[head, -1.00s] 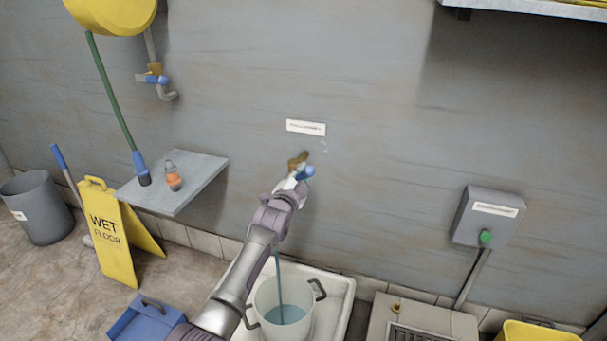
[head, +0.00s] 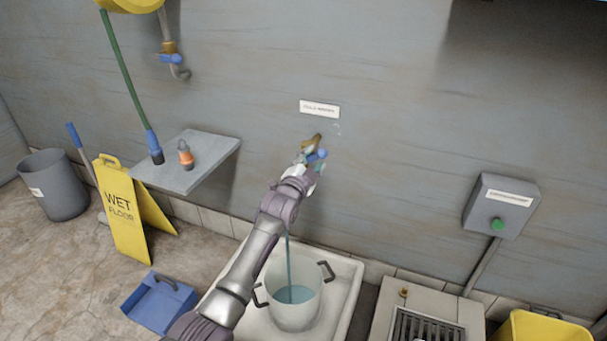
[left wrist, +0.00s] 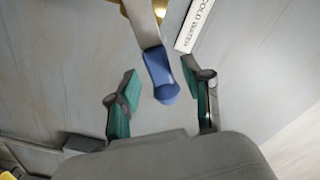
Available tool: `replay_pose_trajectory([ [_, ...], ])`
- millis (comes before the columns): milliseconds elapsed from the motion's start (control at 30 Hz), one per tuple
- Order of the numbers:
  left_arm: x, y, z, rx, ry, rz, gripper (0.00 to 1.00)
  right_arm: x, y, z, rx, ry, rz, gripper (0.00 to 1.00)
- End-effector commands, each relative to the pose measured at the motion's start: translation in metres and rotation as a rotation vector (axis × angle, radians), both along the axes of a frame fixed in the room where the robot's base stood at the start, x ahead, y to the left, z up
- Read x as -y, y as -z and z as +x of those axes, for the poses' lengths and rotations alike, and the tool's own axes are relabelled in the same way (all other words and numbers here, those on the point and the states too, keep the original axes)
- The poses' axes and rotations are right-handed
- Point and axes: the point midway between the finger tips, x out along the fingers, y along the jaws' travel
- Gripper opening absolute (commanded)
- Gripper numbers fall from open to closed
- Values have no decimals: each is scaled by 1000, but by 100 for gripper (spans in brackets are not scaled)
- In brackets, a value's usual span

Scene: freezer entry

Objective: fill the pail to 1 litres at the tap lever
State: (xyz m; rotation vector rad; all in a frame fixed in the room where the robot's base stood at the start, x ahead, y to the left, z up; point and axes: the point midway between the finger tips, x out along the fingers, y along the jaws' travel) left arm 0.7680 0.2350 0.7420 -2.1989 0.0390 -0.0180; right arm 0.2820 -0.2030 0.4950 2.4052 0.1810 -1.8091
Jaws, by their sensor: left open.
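The brass wall tap (head: 312,141) has a blue lever (head: 318,155) and sits under a white label. In the left wrist view the label reads "COLD WATER", and the blue lever (left wrist: 161,78) lies between the fingers with a gap on each side. My left gripper (head: 309,164) is open at the lever; its teal finger pads also show in the left wrist view (left wrist: 163,102). A bluish stream (head: 289,262) falls into the pail (head: 295,317), which is pale with dark handles and holds some water. I cannot read its volume. My right gripper is not in view.
The pail stands in a white basin (head: 350,290). A grey control box (head: 502,207) with a green button is right. A wall shelf (head: 203,165), wet floor sign (head: 122,215), blue dustpan (head: 158,303) and grey bin (head: 55,187) are left. A yellow bucket (head: 545,330) stands lower right.

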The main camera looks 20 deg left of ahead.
Motion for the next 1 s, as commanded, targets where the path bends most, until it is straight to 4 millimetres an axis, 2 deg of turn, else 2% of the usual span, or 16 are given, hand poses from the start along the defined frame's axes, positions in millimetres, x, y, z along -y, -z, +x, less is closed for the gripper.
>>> replay_pose_trajectory([
  [300, -3, 2, -66, -1, 0, 2, 50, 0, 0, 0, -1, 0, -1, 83],
  [500, -3, 1, -92, -1, 0, 0, 50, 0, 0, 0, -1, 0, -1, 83],
  [667, -4, 0, -99, -1, -1, 0, 50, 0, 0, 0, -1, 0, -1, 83],
  [1000, -4, 0, -99, -1, -1, 0, 50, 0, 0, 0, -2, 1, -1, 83],
])
